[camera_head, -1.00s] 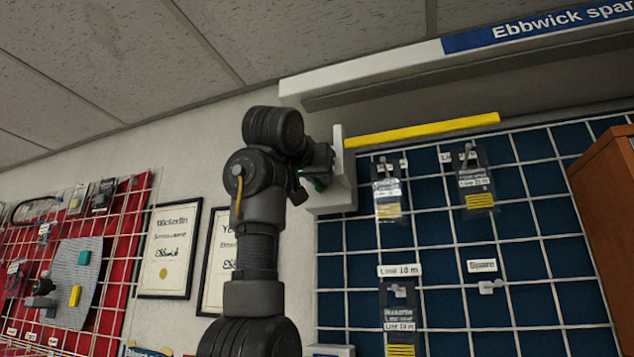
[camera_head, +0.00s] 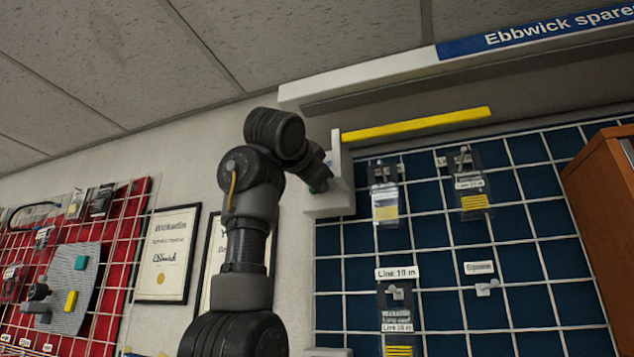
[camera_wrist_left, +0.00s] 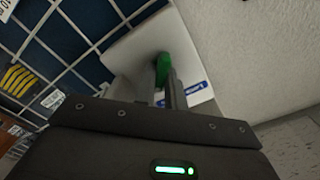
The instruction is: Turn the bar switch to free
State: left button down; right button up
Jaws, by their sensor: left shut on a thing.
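A green switch handle (camera_wrist_left: 163,68) stands on the face of a white housing (camera_wrist_left: 140,50) in the left wrist view. My left gripper (camera_wrist_left: 172,90) is at the handle and shut on it; its fingers hide the lower part. A blue label (camera_wrist_left: 195,87) on the housing beside the fingers is too small and tilted to read. In the head view the white housing (camera_head: 331,204) is on the wall at the upper left corner of the blue panel, and my left gripper (camera_head: 322,178) reaches its left side. The handle is mostly hidden there. My right gripper is not in view.
A yellow bar (camera_head: 415,123) runs right from the housing's upright plate (camera_head: 341,165). A blue panel with white wire grid (camera_head: 440,230) holds hanging packs. A brown cabinet (camera_head: 600,200) stands at right. Framed certificates (camera_head: 165,253) and a red panel (camera_head: 120,230) are at left.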

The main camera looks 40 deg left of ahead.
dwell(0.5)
pick_arm(q)
jog(key=c, duration=1.5)
grip_release()
jog(key=shift+o, duration=0.2)
jog(key=shift+s, duration=0.1)
jog(key=b+v, duration=0.5)
jog(key=v, duration=0.5)
jog(key=shift+s, duration=0.2)
jog(key=shift+d, duration=0.1)
